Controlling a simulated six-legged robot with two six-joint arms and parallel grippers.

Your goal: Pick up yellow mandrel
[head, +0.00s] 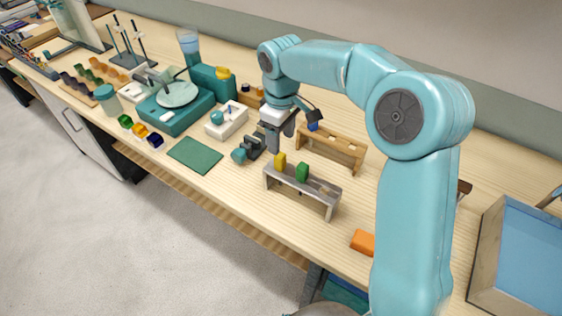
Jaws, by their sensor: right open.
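The yellow mandrel (280,161) shows as a short yellow block standing upright in the grey metal rack (318,197), near its left end. A green mandrel (302,173) stands to its right in the same rack. My right gripper (277,145) points down, open and empty, just above and slightly left of the yellow mandrel. Whether it touches the mandrel cannot be told. My left gripper is not in view.
A wooden rack (345,152) with a blue piece stands behind the grey rack. A small dark teal device (248,149) is close to the gripper's left. An orange block (363,242) lies near the front edge. Bench in front of the grey rack is clear.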

